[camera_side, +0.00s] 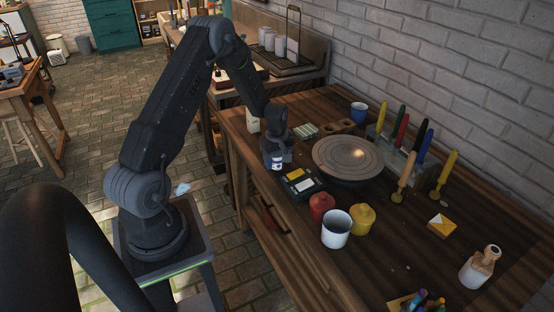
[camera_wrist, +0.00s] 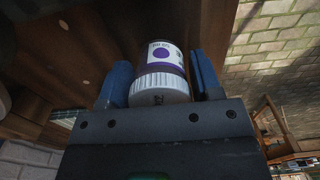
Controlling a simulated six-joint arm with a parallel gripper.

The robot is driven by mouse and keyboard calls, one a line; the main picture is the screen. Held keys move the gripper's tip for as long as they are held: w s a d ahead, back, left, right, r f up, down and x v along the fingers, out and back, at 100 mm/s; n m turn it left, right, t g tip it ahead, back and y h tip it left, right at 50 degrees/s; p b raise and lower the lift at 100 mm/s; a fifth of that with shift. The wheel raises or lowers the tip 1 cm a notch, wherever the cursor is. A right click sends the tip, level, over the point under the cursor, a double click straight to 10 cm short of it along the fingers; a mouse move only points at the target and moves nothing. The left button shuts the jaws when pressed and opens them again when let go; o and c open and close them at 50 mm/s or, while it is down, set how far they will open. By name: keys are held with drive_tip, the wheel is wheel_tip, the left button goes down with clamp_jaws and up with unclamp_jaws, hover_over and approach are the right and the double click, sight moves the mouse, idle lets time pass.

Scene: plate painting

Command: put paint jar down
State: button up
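The paint jar is small and white with a ribbed white lid and a purple band and dot on its label; it shows in the wrist view (camera_wrist: 161,72) and in the side view (camera_side: 277,163). My gripper (camera_wrist: 163,84) has its two blue fingers on either side of the jar, close against it, with the lid toward my palm. In the side view my gripper (camera_side: 277,158) is over the left part of the wooden table (camera_side: 400,255). Whether the jar's base touches the table is hard to tell.
A round turntable (camera_side: 348,157) stands right of my gripper. A dark palette box (camera_side: 300,183), a red jar (camera_side: 321,206), a yellow jar (camera_side: 361,217) and a white cup (camera_side: 336,229) are in front. Upright coloured tools line the wall side.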

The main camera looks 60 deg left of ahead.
drive_tip(key=shift+o, duration=1.4)
wheel_tip(320, 180, up, 12)
drive_tip(key=shift+f, duration=0.1)
drive_tip(key=s+d+r+m+t, duration=0.1)
drive_tip(key=s+d+r+m, duration=0.1)
drive_tip(key=d+r+m, duration=0.35)
drive_tip(key=s+d+r+m+t, duration=0.1)
drive_tip(key=s+d+r+m, duration=0.1)
drive_tip(key=d+r, duration=0.6)
drive_tip(key=s+d+r+m+t, duration=0.1)
drive_tip(key=s+d+r+m, duration=0.1)
drive_tip(key=s+d+m, duration=0.3)
drive_tip(key=s+d+r+m+t, duration=0.2)
drive_tip(key=s+d+m, duration=0.3)
drive_tip(key=s+d, duration=0.3)
drive_tip(key=shift+s+r+t, duration=0.3)
drive_tip(key=shift+s+r, duration=0.5)
drive_tip(key=shift+s, duration=0.05)
drive_tip(key=shift+m, duration=0.25)
